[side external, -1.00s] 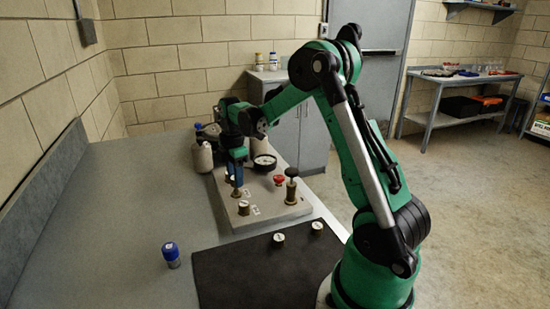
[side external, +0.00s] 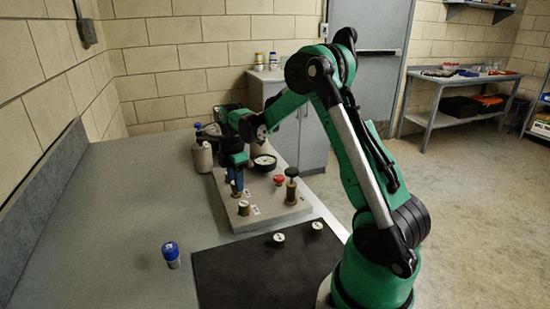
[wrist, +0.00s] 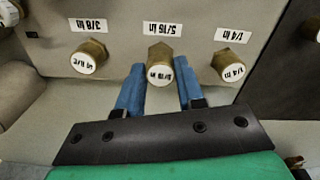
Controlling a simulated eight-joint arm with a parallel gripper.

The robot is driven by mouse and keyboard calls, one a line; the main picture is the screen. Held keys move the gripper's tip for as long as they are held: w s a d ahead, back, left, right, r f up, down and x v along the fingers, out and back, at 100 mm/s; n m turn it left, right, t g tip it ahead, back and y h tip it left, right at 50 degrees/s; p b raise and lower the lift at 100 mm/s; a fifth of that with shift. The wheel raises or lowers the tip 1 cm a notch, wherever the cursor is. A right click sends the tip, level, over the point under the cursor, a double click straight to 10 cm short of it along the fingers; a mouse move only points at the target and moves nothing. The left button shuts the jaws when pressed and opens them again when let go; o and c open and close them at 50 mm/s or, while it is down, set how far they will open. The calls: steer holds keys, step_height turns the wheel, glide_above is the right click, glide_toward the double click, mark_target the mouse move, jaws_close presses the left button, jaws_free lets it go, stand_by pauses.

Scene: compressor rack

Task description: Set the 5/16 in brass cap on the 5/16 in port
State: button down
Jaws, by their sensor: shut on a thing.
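The brass 5/16 in cap (wrist: 159,74), with its white marked top, is between the blue fingers of my gripper (wrist: 160,80) in the wrist view. My gripper is shut on it. The cap is right by the 5/16 in label (wrist: 163,28) on the grey block, in the row of fittings. The port beneath is hidden by the cap, so I cannot tell whether the cap is seated. In the side view my gripper (side external: 234,188) points down over the block (side external: 262,214).
The 3/8 in cap (wrist: 88,59) and 1/4 in cap (wrist: 228,67) flank my fingers closely. A black mat (side external: 250,275) holds two brass caps (side external: 278,239). A blue-topped bottle (side external: 171,256) stands left. A red knob (side external: 279,179) and black-topped valve (side external: 291,185) rise from the block.

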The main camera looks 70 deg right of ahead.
steer(key=shift+f, duration=0.4)
stand_by(0.3)
steer(key=shift+c, duration=0.3)
jaws_free()
steer(key=shift+r, duration=3.55)
